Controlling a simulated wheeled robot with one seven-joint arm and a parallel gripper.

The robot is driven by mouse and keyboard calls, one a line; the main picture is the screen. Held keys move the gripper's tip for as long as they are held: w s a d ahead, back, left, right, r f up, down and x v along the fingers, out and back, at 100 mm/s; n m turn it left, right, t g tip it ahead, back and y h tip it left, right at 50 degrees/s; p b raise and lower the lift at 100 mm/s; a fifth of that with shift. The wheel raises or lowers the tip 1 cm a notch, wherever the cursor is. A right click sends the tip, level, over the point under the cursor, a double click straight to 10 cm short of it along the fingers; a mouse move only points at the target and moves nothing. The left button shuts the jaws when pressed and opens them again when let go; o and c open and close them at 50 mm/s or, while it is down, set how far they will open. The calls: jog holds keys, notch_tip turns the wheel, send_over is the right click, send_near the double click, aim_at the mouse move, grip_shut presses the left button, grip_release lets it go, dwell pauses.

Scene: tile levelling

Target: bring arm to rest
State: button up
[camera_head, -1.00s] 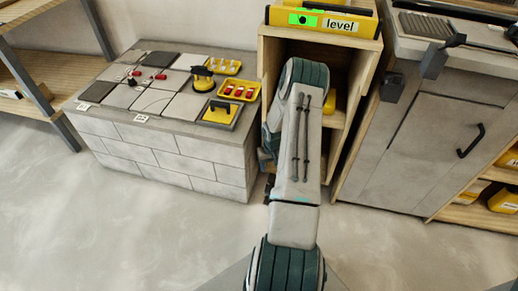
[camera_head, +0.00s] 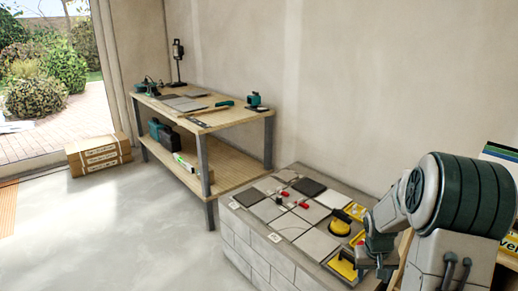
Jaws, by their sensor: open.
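My arm reaches in from the right edge, bent at a large dark green and grey joint. My gripper (camera_head: 378,262) is small and partly hidden at the end of the arm, low at the right. It points down beside the right end of the tiled block (camera_head: 248,240), in front of a yellow tool (camera_head: 343,268) in the picture. It is open, and I see nothing held in it. I cannot tell its height above the block.
On the block are grey and dark tiles (camera_head: 311,187), red clips, a yellow-black suction cup (camera_head: 340,226) and a yellow tray (camera_head: 355,210). A wooden workbench (camera_head: 235,172) with tools stands behind it. A box (camera_head: 98,155) lies by the open doorway.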

jog(key=s+a+r+p, duration=0.3)
jog(key=r, duration=0.4)
jog(key=s+a+r+t+p, duration=0.1)
jog(key=s+a+r+p, duration=0.1)
jog(key=a+r, duration=0.35)
jog(key=s+a+r+p, duration=0.2)
jog(key=s+r+p, duration=0.1)
jog(key=r, duration=0.6)
jog(key=s+a+r+n+p, duration=0.1)
jog(key=s+a+r+p, duration=0.2)
jog(key=s+r, duration=0.3)
jog(key=s+a+r+n+t+y+p, duration=0.1)
jog(key=s+a+r+p, duration=0.3)
jog(key=s+r, duration=0.1)
jog(key=shift+s+a+r+y+p, duration=0.3)
jog(key=shift+s+r+p, duration=0.1)
jog(key=shift+r, duration=0.25)
jog(key=shift+w, duration=0.1)
jog(key=c, duration=0.3)
jog(key=shift+c, duration=0.5)
